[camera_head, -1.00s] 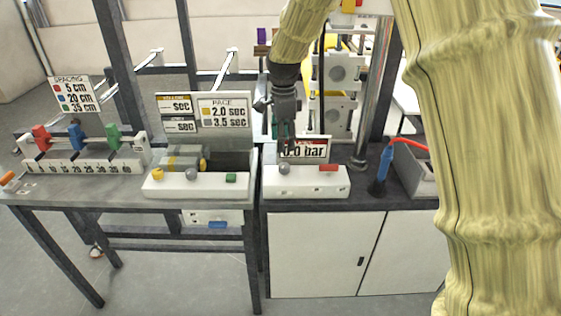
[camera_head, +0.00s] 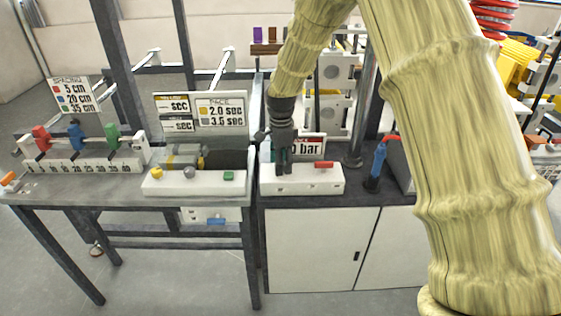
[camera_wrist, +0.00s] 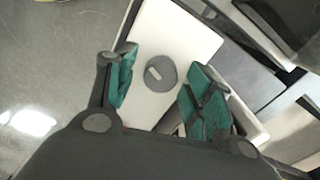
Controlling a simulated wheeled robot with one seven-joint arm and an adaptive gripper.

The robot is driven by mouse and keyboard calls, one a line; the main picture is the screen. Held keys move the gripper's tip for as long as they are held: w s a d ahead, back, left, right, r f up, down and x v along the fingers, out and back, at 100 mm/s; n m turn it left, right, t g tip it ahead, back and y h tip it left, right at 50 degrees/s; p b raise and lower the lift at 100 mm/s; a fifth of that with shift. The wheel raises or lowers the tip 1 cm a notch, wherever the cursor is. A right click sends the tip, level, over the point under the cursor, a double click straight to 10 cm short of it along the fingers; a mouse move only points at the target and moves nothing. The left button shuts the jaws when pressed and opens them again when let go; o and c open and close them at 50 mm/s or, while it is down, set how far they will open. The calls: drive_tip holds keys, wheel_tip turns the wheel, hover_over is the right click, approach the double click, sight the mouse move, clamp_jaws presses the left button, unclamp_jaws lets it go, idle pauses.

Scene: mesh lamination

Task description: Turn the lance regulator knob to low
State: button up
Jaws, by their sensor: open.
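The lance regulator box (camera_head: 303,184) is white and stands on the dark top of the white cabinet, with a red piece (camera_head: 323,165) at its right and a display reading partly "bar" (camera_head: 309,147) behind it. My gripper (camera_head: 283,170) points down at the left part of the box and hides the knob in the head view. In the wrist view the round grey knob (camera_wrist: 160,74) with a pale mark lies between the green-padded fingers of my gripper (camera_wrist: 160,92). The fingers are open, with a gap on both sides of the knob.
A blue lance (camera_head: 377,164) with a red hose stands right of the box. A white control box (camera_head: 195,182) with yellow, grey and green knobs sits on the table to the left. The spacing rail (camera_head: 85,165) is farther left.

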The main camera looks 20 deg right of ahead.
drive_tip(key=c, duration=1)
drive_tip(key=shift+n, duration=0.3)
